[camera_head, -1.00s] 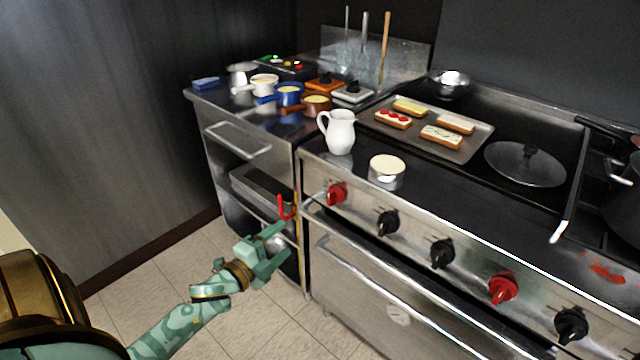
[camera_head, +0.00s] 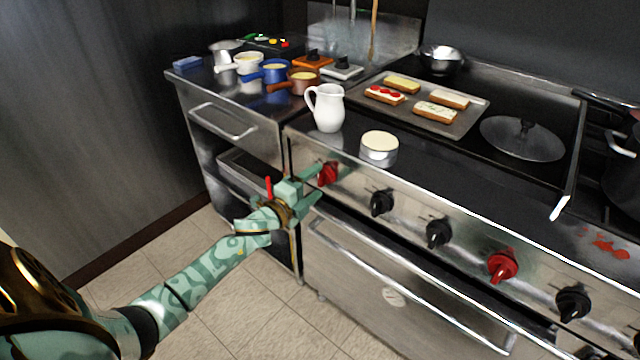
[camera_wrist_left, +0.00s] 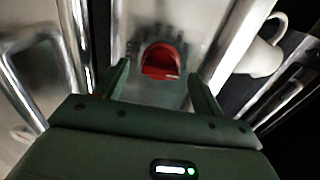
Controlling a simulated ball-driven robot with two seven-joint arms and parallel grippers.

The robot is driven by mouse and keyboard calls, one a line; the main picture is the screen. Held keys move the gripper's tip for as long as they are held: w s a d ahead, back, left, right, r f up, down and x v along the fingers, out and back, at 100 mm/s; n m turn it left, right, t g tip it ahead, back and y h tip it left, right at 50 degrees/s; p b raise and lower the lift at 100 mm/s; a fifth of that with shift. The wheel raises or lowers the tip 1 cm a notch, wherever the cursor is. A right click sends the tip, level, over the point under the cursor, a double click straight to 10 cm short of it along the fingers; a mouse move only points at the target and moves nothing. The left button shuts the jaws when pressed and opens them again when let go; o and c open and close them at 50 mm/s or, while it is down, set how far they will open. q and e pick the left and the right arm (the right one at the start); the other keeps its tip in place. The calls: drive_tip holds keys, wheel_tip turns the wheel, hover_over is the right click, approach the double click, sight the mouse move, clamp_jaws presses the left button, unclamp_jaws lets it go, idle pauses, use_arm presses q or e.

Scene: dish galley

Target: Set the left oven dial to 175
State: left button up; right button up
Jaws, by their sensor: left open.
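The left oven dial (camera_head: 328,173) is a red knob at the left end of the steel control panel. In the left wrist view the red dial (camera_wrist_left: 160,61) lies ahead of and between the fingertips. My left gripper (camera_head: 314,184) is open and close in front of the dial, with a finger to each side; it also shows in the left wrist view (camera_wrist_left: 158,82). I cannot tell whether a finger touches the dial. The scale markings around it are too small to read. My right gripper is not in view.
Black dials (camera_head: 382,203) and another red dial (camera_head: 503,265) run along the panel to the right. The oven handle bar (camera_head: 400,285) sits below. A white jug (camera_head: 327,108) and a cream-topped round tin (camera_head: 379,148) stand above the panel.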

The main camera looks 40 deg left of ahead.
use_arm(q)
drive_tip(key=shift+w+f, duration=0.1)
drive_tip(key=shift+w, duration=0.55)
drive_tip(key=shift+w+d, duration=0.1)
drive_tip(key=shift+w, duration=0.35)
drive_tip(key=shift+c, duration=0.2)
drive_tip(key=c, duration=0.9)
